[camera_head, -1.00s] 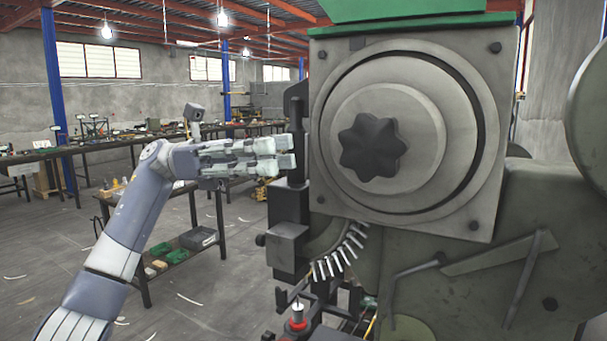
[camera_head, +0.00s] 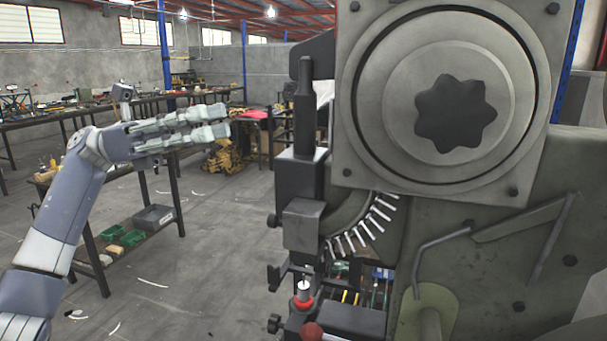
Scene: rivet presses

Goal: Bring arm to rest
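My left arm comes up from the lower left. Its gripper (camera_head: 224,122) points right, with two pale fingers lying roughly parallel and a narrow gap between the tips. Nothing shows between them. The gripper is in the air, left of the rivet press (camera_head: 345,95), and clear space shows between the fingertips and the press's black upright. The press fills the right half, with a dark lobed knob (camera_head: 455,113) on its round face and a curved row of rivets (camera_head: 362,228) below. My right gripper is not in view.
A low rack behind my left arm holds a grey tray (camera_head: 155,216) and green bins (camera_head: 122,236). Long workbenches with tools stand along the back wall. A red-collared pin (camera_head: 303,298) sits low on the press. Grey floor is open between rack and press.

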